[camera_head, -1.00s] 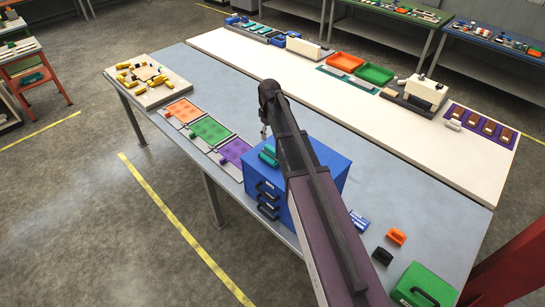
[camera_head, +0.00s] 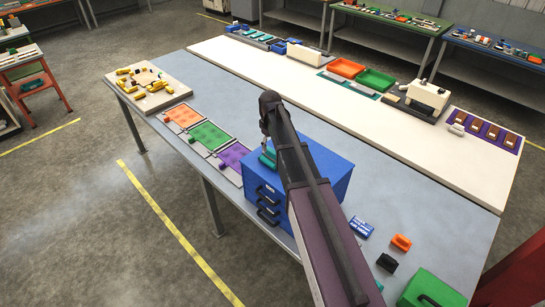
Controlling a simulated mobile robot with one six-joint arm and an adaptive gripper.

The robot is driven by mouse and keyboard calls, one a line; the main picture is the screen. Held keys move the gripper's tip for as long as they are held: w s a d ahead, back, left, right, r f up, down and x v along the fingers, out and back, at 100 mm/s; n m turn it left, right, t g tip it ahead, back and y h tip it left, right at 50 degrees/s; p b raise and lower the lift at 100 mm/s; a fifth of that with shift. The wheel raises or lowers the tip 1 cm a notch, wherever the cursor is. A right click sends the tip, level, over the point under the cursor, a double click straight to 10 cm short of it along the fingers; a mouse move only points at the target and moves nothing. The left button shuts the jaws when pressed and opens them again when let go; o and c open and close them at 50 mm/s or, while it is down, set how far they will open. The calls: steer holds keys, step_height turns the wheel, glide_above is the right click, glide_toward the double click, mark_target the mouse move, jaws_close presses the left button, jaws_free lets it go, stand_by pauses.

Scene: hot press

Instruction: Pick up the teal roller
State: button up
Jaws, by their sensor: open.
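The teal roller (camera_head: 267,157) lies on top of the blue drawer cabinet (camera_head: 325,173), near its left side, partly hidden by my arm. My gripper (camera_head: 265,145) points down just above the roller, at or very near it. The gripper is small in the picture and its fingers are partly hidden behind my arm. I cannot make out whether the fingers touch the roller.
Orange, green and purple mats (camera_head: 209,134) lie left of the cabinet. A blue label block (camera_head: 361,227), an orange block (camera_head: 401,242), a black block (camera_head: 387,262) and a green case (camera_head: 430,291) stand at right. The grey table (camera_head: 420,190) is bare behind the cabinet.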

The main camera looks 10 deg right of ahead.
mark_target(272, 150)
steer(key=shift+f, duration=0.1)
steer(key=f+b, duration=0.3)
steer(key=shift+d+f, duration=0.15)
steer(key=shift+d, duration=0.15)
steer(key=shift+f+b, duration=0.9)
steer(key=shift+b, duration=0.2)
jaws_close()
